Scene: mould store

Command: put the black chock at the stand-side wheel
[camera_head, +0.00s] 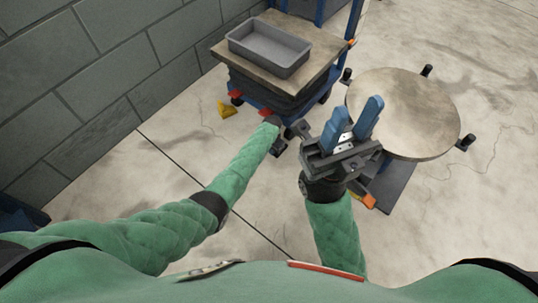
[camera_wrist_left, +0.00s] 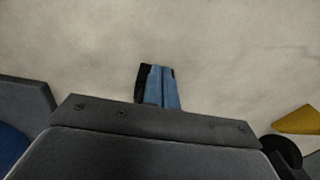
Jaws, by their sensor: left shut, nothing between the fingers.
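The blue lift trolley (camera_head: 308,88) stands at the wall, with a dark wheel (camera_head: 290,132) at its near corner on the round stand's side. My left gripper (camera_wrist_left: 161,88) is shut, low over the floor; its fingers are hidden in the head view. A black piece (camera_wrist_left: 142,83) shows behind and beside its fingertips in the left wrist view, perhaps the black chock; I cannot tell whether they touch. A yellow chock (camera_head: 226,110) lies by the trolley's left wheel; it also shows in the left wrist view (camera_wrist_left: 299,121). My right gripper (camera_head: 358,106) is open and empty, raised before the stand.
A grey tray (camera_head: 268,50) sits on the trolley's wooden top (camera_head: 301,83). The round-topped stand (camera_head: 405,112), with black knobs around it, is at the right. A dark plate (camera_head: 392,188) lies below it. The block wall (camera_head: 90,85) closes the left; floor at the right is open.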

